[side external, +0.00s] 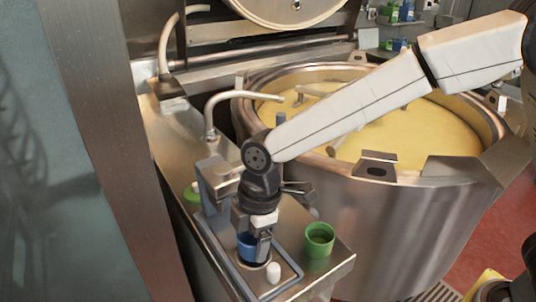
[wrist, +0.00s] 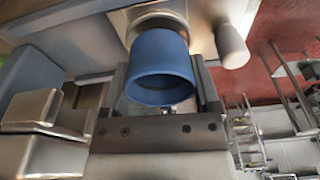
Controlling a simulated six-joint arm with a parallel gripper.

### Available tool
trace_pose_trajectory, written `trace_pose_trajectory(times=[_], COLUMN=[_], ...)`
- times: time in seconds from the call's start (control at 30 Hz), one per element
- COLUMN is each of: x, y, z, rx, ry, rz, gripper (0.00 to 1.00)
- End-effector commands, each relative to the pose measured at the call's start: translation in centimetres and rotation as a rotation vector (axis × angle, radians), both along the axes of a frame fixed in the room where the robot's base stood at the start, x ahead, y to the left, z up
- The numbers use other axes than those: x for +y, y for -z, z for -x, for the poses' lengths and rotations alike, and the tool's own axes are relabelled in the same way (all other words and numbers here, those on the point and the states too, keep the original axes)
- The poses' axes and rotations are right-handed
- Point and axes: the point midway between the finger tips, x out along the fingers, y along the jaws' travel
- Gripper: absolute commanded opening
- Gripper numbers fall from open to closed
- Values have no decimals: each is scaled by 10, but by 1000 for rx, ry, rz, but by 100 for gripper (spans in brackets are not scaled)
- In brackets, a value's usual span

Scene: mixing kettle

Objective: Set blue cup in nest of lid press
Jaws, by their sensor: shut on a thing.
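The blue cup (side external: 246,247) is held in my gripper (side external: 260,243), low over the front of the lid press (side external: 205,190). In the wrist view the blue cup (wrist: 160,68) sits between the two dark fingers of my gripper (wrist: 163,88), its open mouth facing the camera. Just beyond the cup's base, a pale round nest (wrist: 158,22) shows on a metal plate, partly covered by the cup. I cannot tell whether the cup touches the nest.
A white rounded peg (side external: 273,272) stands close to the cup; it also shows in the wrist view (wrist: 231,43). A green cup (side external: 320,239) stands to the right on the metal bench. The large kettle (side external: 390,215) with yellow contents is behind it.

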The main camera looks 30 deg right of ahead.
Motion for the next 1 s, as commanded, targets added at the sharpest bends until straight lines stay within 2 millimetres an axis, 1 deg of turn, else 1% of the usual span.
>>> trace_pose_trajectory(times=[0.4,1.0], x=[0,0], y=[6,7], z=[0,0], rx=[0,0], ry=[0,0], rz=[0,0], gripper=[24,24])
